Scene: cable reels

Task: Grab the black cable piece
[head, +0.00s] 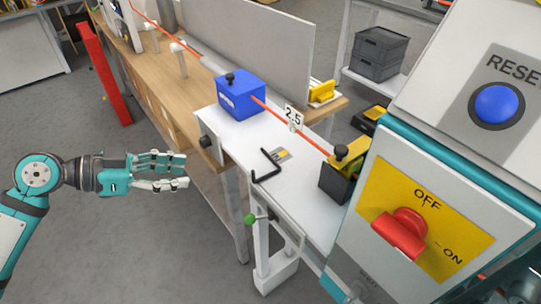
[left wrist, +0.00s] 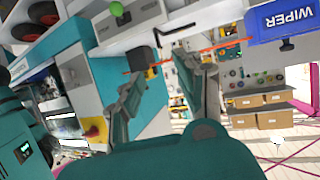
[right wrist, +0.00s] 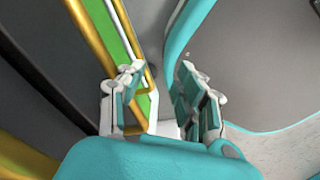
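A thin black bent piece, which looks like the black cable piece (head: 264,171), lies on the white worktop (head: 225,146) in the head view, beside a small grey and yellow plate. It also shows in the left wrist view (left wrist: 178,40), beyond the fingers. My left gripper (head: 182,171) is open and empty over the floor, left of the worktop and clear of the piece; its spread fingers show in the left wrist view (left wrist: 170,75). My right gripper (right wrist: 163,88) is open in the right wrist view, with nothing seen held. It is not seen in the head view.
An orange cable (head: 285,117) runs from the blue box (head: 239,97) to the black and yellow unit (head: 343,171). A control box with a red switch (head: 400,233) and a blue reset button (head: 498,107) fills the right. A red post (head: 103,72) stands left. Floor around the left gripper is free.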

